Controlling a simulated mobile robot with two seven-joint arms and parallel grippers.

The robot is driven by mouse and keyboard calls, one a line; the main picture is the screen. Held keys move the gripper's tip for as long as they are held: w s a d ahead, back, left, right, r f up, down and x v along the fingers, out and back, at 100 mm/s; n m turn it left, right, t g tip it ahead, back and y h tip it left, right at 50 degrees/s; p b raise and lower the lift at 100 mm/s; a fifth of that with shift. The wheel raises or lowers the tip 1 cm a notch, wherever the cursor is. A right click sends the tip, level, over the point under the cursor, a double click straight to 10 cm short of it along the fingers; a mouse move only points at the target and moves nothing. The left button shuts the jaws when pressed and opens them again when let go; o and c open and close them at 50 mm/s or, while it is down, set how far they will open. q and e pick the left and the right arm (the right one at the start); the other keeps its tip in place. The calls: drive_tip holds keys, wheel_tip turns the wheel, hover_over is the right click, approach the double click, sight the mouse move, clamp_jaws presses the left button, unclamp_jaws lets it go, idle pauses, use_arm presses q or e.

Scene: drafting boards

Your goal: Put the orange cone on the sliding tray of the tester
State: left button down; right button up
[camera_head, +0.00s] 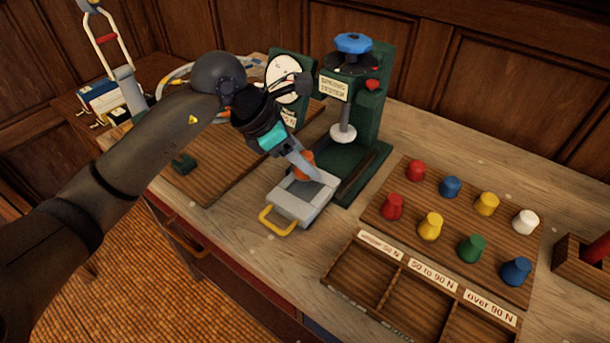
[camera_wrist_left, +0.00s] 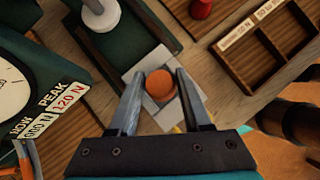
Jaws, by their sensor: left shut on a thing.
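The orange cone (camera_head: 304,160) is between the fingers of my left gripper (camera_head: 308,172), which is shut on it. In the left wrist view the cone's round top (camera_wrist_left: 160,84) shows between the two fingers (camera_wrist_left: 156,92). The grey sliding tray (camera_head: 292,208) with its yellow handle is pulled out at the front of the green tester (camera_head: 375,115). The cone is over the tray; the fingers hide its base, so I cannot tell whether it touches. The tester's white plunger (camera_head: 343,134) is behind the tray.
A dial gauge (camera_head: 284,78) stands left of the tester. To the right, a wooden board (camera_head: 455,213) holds several coloured cones. A labelled three-compartment box (camera_head: 385,285) is in front of it. A wooden holder (camera_head: 572,268) stands at the far right.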

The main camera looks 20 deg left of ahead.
sight(305, 176)
use_arm(q)
drive_tip(key=shift+f+b, duration=0.3)
drive_tip(key=shift+f, duration=1.65)
drive_tip(key=shift+f, duration=0.1)
drive_tip(key=shift+c, duration=1.7)
unclamp_jaws()
drive_tip(key=shift+a+r, duration=0.1)
drive_tip(key=shift+r, duration=0.2)
drive_tip(key=p+v, duration=0.1)
drive_tip(key=v, duration=1)
drive_tip(key=shift+s+r, duration=0.2)
drive_tip(key=shift+r, duration=0.1)
drive_tip(key=shift+a, duration=0.1)
